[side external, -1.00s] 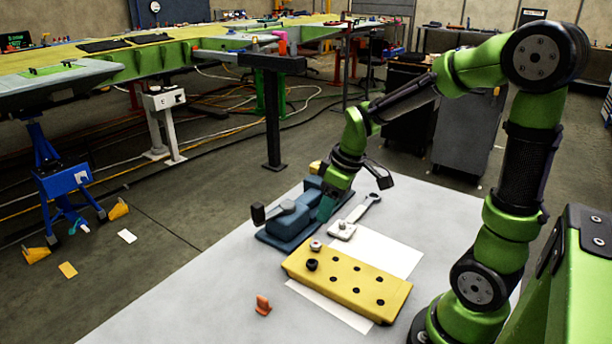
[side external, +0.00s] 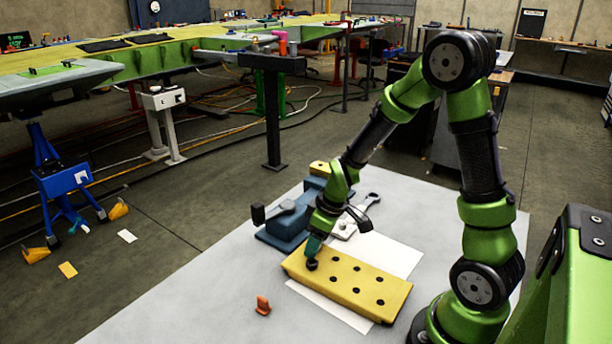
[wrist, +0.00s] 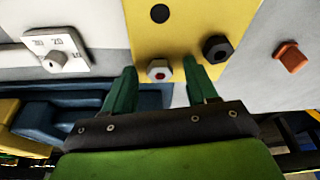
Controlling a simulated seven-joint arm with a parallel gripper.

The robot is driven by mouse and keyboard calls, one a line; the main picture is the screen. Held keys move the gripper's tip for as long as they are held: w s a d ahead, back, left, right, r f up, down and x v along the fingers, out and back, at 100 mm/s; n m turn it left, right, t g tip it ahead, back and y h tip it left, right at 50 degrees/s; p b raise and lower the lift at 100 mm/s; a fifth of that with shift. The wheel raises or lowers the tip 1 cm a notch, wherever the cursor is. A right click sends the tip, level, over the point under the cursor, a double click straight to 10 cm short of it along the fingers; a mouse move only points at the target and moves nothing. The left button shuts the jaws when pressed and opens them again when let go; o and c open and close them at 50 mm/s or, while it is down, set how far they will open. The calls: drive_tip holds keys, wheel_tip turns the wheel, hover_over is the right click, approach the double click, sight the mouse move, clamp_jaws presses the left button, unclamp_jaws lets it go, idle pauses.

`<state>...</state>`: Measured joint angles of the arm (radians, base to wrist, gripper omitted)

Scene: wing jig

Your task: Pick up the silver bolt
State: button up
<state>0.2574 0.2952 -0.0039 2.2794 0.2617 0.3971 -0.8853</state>
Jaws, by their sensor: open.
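The silver bolt (wrist: 158,71) stands on the yellow block (wrist: 166,32), near the block's edge, in the wrist view. Its top has a reddish centre. My gripper (wrist: 160,75) is open, with its green fingertips appearing on either side of the silver bolt. I cannot tell how far above or around it they are. In the side external view my gripper (side external: 314,248) is low over the left end of the yellow block (side external: 350,284) and hides the silver bolt. A black bolt (wrist: 217,48) stands close to the right finger; it also shows in the side view (side external: 312,265).
An orange piece (side external: 263,305) lies on the pale table left of the block. A blue fixture (side external: 285,222) stands behind it. The yellow block has several empty dark holes.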

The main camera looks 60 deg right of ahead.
clamp_jaws()
wheel_tip(320, 180, up, 10)
idle(0.7)
